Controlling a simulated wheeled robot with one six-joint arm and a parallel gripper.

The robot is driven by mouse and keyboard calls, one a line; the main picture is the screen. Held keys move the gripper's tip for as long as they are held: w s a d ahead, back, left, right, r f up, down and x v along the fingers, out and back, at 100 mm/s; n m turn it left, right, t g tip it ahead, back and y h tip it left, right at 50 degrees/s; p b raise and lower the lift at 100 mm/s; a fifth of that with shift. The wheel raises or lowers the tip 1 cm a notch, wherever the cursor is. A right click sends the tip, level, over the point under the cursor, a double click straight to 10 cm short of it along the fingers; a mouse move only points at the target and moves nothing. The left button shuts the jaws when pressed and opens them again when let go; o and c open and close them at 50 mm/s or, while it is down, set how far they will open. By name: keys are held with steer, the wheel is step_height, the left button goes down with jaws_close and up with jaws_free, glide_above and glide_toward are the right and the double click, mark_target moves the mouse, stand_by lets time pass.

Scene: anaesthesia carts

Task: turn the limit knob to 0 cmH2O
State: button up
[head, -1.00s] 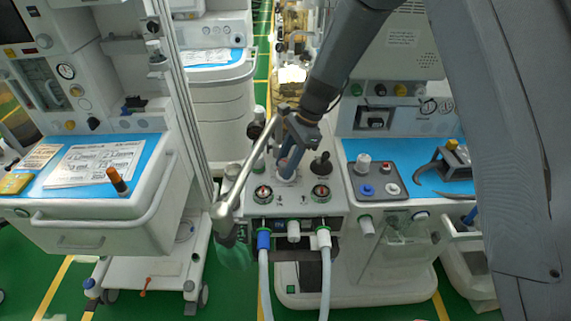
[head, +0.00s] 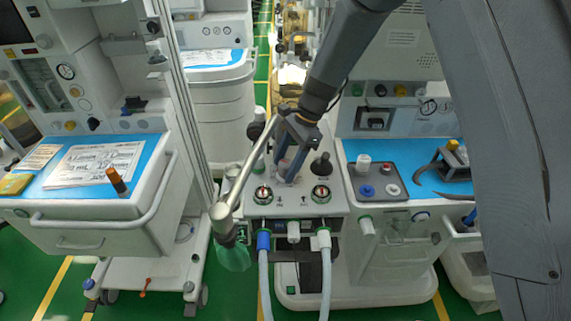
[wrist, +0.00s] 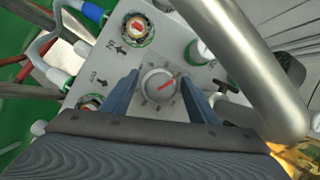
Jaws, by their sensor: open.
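The limit knob (wrist: 158,86) is a round pale dial with a red pointer mark. It sits on the grey machine panel, with small scale marks around it that are too blurred to read. In the wrist view its red mark points to the upper right. My gripper (wrist: 159,88) is open, with one blue finger on the left of the knob and one on the right. A gap shows between each finger and the knob. In the head view my gripper (head: 290,165) reaches down onto the panel, and its fingers partly hide the knob.
A metal tube (head: 245,165) with a green bag (head: 232,254) crosses close on the left of my gripper. Carts stand on both sides.

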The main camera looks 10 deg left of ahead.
mark_target(287, 162)
steer(key=shift+r, duration=0.1)
steer(key=b+v, duration=0.2)
steer(key=v, duration=0.4)
steer(key=shift+w+r, duration=0.1)
steer(key=shift+r, duration=0.1)
steer(key=shift+w+d+r, duration=0.1)
steer(key=shift+d+r, duration=0.1)
steer(key=shift+r, duration=0.25)
steer(key=shift+d, duration=0.1)
